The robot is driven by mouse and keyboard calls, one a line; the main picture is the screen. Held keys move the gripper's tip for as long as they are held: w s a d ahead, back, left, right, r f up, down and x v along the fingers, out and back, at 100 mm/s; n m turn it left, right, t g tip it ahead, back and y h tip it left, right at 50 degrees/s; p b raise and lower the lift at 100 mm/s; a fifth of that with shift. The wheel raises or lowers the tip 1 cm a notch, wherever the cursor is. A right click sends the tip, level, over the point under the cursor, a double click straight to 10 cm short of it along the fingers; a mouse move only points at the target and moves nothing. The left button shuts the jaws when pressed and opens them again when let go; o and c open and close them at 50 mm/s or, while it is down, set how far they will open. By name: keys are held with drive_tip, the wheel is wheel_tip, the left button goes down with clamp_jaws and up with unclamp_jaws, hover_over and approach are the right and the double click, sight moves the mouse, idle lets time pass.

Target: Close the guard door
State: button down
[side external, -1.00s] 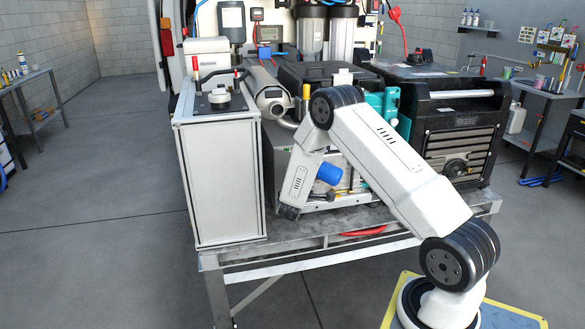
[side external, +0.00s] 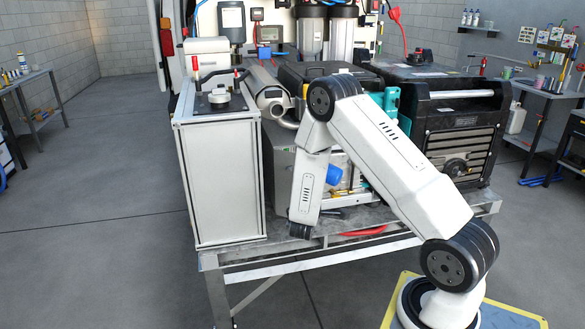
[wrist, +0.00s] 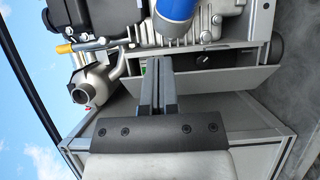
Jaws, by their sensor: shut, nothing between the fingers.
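In the wrist view a plain pale grey panel (wrist: 225,86) stands at an angle beside the machine and looks like the guard door, but I cannot be sure. In the side view a grey panel (side external: 280,160) shows between the white cabinet and my wrist, probably the same one, partly hidden by my arm. My gripper (wrist: 158,62) is shut and empty. Its fingers overlap the panel's left part in the wrist view; I cannot tell whether they touch it. In the side view my fingers are hidden behind my wrist.
A white framed cabinet (side external: 222,180) stands just left of the panel. A blue cylinder (wrist: 176,8) and a silver exhaust pipe (wrist: 92,84) are near my gripper. A black generator (side external: 460,125) stands at right.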

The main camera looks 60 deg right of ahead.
drive_tip(key=shift+s+a, duration=0.4)
drive_tip(key=shift+s, duration=0.05)
drive_tip(key=shift+r, duration=0.1)
drive_tip(key=w+a+r+m+g+y, duration=0.2)
drive_tip(key=w+r+m+y, duration=0.3)
drive_tip(key=m, duration=0.5)
drive_tip(key=w+a+r+m+g+y, duration=0.3)
drive_tip(key=w+a+r+m+y, duration=0.2)
drive_tip(key=m, duration=0.5)
wheel_tip(320, 180, up, 3)
drive_tip(key=shift+w+a+f+m+y, duration=0.1)
drive_tip(key=shift+w+a+m+y, duration=0.25)
drive_tip(key=shift+y, duration=0.85)
